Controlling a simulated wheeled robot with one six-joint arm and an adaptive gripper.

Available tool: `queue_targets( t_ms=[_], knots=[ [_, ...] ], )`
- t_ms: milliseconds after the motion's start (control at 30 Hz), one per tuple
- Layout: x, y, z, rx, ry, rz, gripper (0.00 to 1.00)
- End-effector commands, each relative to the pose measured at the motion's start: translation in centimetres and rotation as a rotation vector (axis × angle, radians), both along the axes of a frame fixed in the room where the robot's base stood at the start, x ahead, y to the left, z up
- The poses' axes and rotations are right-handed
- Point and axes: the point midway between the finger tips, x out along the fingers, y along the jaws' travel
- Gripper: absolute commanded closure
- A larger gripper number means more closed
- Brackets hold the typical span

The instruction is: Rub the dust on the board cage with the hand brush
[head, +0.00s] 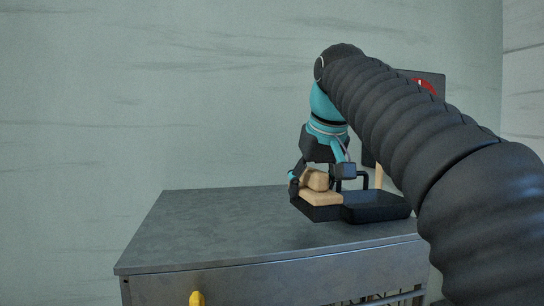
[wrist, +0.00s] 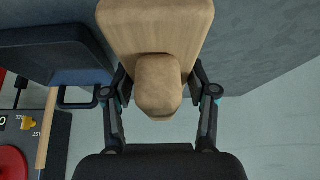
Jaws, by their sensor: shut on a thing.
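The hand brush (head: 322,199) has a pale wooden block, a rounded wooden grip and a dark underside. It is on or just above the metal top; I cannot tell which. My gripper (head: 320,180) is shut on the rounded grip, with a finger on each side. In the wrist view the brush (wrist: 155,28) fills the top middle, and my gripper (wrist: 160,86) pinches its grip. I cannot pick out the board cage for certain, and no dust can be made out.
A black tray-like item (head: 378,208) with a loop handle sits right of the brush; it also shows in the wrist view (wrist: 50,50). The metal bench top (head: 215,225) is clear at left. A dark panel with red (head: 433,84) stands behind my arm. A yellow part (head: 197,298) is on the front.

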Motion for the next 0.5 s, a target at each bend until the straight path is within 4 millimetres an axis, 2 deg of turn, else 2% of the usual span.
queue_targets(
  t_ms=[300, 500],
  knots=[
    [0.1, -0.2, 2.8, 0.001, -0.003, -0.004, 0.75],
    [0.1, -0.3, 3.6, 0.0, -0.002, -0.006, 0.75]
  ],
)
